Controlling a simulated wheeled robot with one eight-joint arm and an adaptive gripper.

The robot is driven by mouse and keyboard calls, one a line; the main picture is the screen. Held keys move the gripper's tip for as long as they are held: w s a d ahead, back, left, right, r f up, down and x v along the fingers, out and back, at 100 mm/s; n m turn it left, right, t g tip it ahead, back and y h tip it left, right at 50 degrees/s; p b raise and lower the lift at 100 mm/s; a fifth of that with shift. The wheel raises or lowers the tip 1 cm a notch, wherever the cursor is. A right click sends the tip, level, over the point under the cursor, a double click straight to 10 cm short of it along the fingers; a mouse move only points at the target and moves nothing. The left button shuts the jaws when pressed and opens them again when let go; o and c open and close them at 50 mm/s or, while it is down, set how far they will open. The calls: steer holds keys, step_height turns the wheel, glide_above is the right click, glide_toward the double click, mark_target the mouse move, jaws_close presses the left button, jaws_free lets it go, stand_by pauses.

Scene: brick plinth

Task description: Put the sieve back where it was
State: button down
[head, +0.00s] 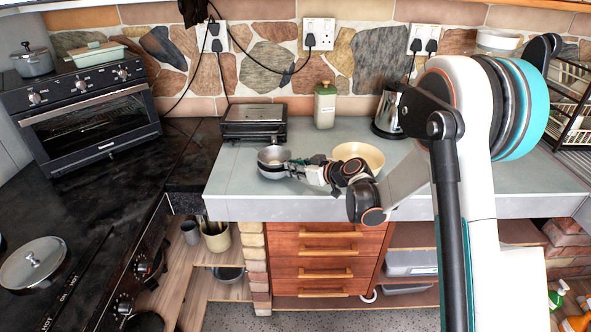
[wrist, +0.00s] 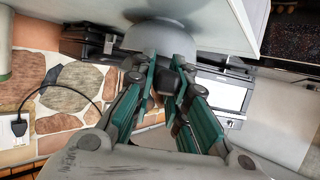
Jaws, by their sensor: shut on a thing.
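The sieve (head: 273,155) is a small round grey metal bowl shape above the left part of the grey counter. A second metal rim or bowl shape shows just under it, and I cannot tell whether it is a separate piece. My gripper (head: 294,168) reaches in from the right and is at the sieve's right side. In the wrist view the sieve's rounded grey body (wrist: 162,36) lies just beyond the fingertips. My gripper (wrist: 166,92) is shut on the sieve at a dark handle-like part between the green-sided fingers. Whether the sieve touches the counter is unclear.
A dark worktop with an oven (head: 90,112) is at left. The counter's front left is clear.

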steer(key=shift+f+b, duration=0.45)
steer(key=shift+f, duration=0.1)
steer(key=c, duration=1.6)
jaws_free()
steer(key=shift+o, duration=0.2)
